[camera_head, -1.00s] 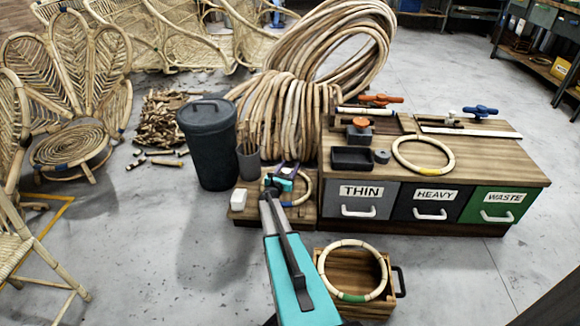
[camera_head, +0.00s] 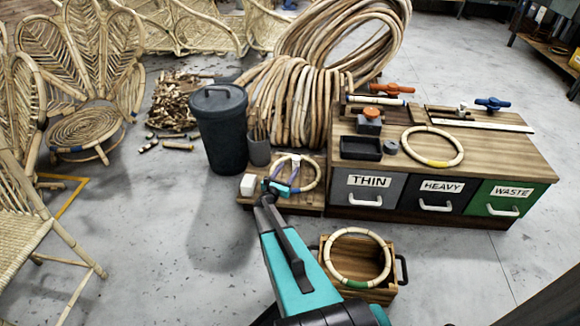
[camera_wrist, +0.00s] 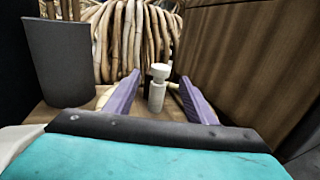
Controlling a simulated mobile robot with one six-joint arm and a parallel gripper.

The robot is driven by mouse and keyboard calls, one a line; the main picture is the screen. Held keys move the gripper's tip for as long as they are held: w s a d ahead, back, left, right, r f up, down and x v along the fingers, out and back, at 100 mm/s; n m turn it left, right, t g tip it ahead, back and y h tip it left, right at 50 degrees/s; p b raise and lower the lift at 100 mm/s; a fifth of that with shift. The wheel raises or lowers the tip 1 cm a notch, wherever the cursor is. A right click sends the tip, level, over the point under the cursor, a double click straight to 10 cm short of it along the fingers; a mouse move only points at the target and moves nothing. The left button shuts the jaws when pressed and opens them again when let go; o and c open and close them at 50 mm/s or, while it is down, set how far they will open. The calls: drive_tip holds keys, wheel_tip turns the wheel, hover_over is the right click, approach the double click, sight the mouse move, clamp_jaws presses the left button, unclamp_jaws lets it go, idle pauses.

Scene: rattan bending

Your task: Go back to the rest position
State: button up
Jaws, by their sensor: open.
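My gripper (camera_head: 280,187) is open at the end of my teal arm, above or at a low wooden stand (camera_head: 312,205). In the wrist view its two purple fingers (camera_wrist: 158,98) are spread apart. A pale capped, bottle-like thing (camera_wrist: 157,92) shows between them, not visibly touched by either. A rattan ring (camera_head: 316,177) is on the stand beside and partly behind the gripper. A second ring with a green band (camera_head: 357,284) rests on a wooden crate (camera_head: 381,294) nearer me. A third ring with a yellow band (camera_head: 433,163) lies on the workbench.
The workbench (camera_head: 480,145) has drawers marked THIN, HEAVY and WASTE. A dark bin (camera_head: 222,135) and a grey cup (camera_head: 259,151) with sticks stand left of a large rattan coil (camera_head: 290,100). Rattan chairs (camera_head: 80,110) fill the left. Floor (camera_head: 170,250) left of my arm is clear.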

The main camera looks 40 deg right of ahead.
drive_tip(key=shift+a+r, duration=0.1)
idle(0.5)
drive_tip(key=a+r+y+p, duration=0.1)
drive_tip(key=a+r+p, duration=0.4)
drive_tip(key=a+p, duration=0.35)
drive_tip(key=a+r+y+p, duration=0.1)
drive_tip(key=a+r+p, duration=0.4)
drive_tip(key=a+p, duration=0.3)
drive_tip(key=s+a+r+m+g+y+p, duration=0.3)
drive_tip(key=s+a+m+g+y+p, duration=0.3)
drive_tip(key=s+a+m, duration=0.5)
drive_tip(key=s+a+r+m+g+y+p, duration=0.3)
drive_tip(key=s+a+m, duration=0.8)
drive_tip(key=s+a, duration=1.6)
drive_tip(key=s+g+y+p, duration=0.1)
drive_tip(key=g+y+p, duration=0.1)
drive_tip(key=y+p, duration=0.2)
drive_tip(key=shift+r+g+y+p, duration=0.35)
drive_tip(key=shift+r+g+y, duration=0.05)
drive_tip(key=shift+y, duration=0.5)
